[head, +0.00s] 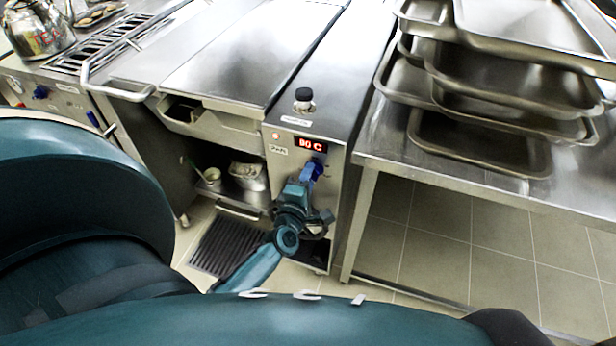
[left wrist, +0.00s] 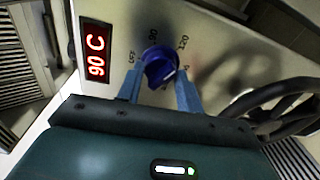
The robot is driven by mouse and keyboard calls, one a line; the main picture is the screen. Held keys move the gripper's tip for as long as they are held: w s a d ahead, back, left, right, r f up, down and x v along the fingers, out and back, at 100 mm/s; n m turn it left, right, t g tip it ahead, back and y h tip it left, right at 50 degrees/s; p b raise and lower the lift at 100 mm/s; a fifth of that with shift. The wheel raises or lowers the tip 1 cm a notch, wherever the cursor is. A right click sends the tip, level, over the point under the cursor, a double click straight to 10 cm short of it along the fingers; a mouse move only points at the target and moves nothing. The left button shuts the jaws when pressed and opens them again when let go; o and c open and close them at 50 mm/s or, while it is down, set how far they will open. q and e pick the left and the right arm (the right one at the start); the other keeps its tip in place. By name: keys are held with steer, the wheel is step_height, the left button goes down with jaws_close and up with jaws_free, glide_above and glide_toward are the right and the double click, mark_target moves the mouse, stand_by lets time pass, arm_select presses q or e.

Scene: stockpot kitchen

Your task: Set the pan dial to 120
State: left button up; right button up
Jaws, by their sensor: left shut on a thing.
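The pan dial is a blue knob (left wrist: 160,68) on the steel front panel, with printed marks around it, among them OFF and 120. In the head view the dial (head: 316,169) is partly hidden by my left gripper. The red display (head: 311,145) above it reads 90 C, and it also shows in the left wrist view (left wrist: 95,50). My left gripper (head: 307,180) is shut on the dial, with one blue finger on each side of it (left wrist: 160,85). My right gripper is not in view.
A black-capped knob (head: 303,98) stands on the steel top above the panel. A black handwheel (left wrist: 285,105) is close to the right in the left wrist view. Stacked steel trays (head: 480,150) lie on the table at right. A kettle (head: 38,28) is at far left.

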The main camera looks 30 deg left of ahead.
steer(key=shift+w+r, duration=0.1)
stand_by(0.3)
arm_select(q)
steer(key=o, duration=1)
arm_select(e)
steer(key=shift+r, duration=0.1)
arm_select(q)
steer(key=shift+s, duration=0.1)
steer(key=v, duration=1.3)
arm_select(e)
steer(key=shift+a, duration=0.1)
arm_select(q)
steer(key=shift+r, duration=0.1)
